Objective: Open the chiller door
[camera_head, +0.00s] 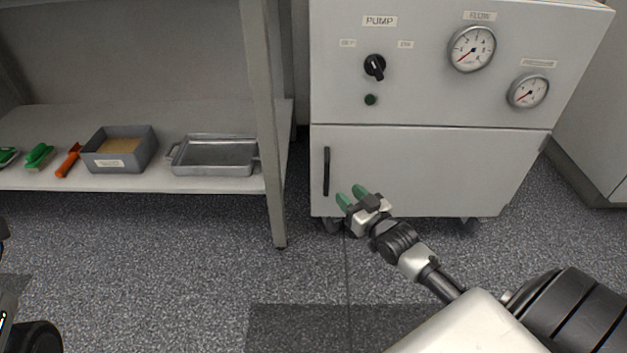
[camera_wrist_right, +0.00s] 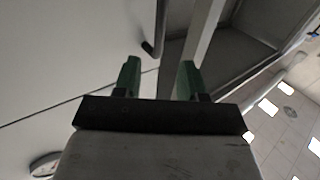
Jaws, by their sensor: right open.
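The chiller is a light grey cabinet, and its lower door (camera_head: 430,170) is closed. A black vertical bar handle (camera_head: 327,171) is on the door's left side. My right gripper (camera_head: 352,194), with green fingertips, is open and empty, a little right of the handle's lower end in the head view. In the right wrist view the open gripper (camera_wrist_right: 161,80) shows at the bottom centre, and the handle (camera_wrist_right: 154,38) lies beyond the fingertips, apart from them. My left gripper is not in view; only dark parts show at the left edge.
The upper panel carries a black pump knob (camera_head: 375,67), a flow gauge (camera_head: 471,49) and a second gauge (camera_head: 528,91). A shelf (camera_head: 200,115) at left holds a grey bin (camera_head: 120,165), a metal tray (camera_head: 214,170) and brushes. Its leg (camera_head: 276,200) stands close left of the chiller.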

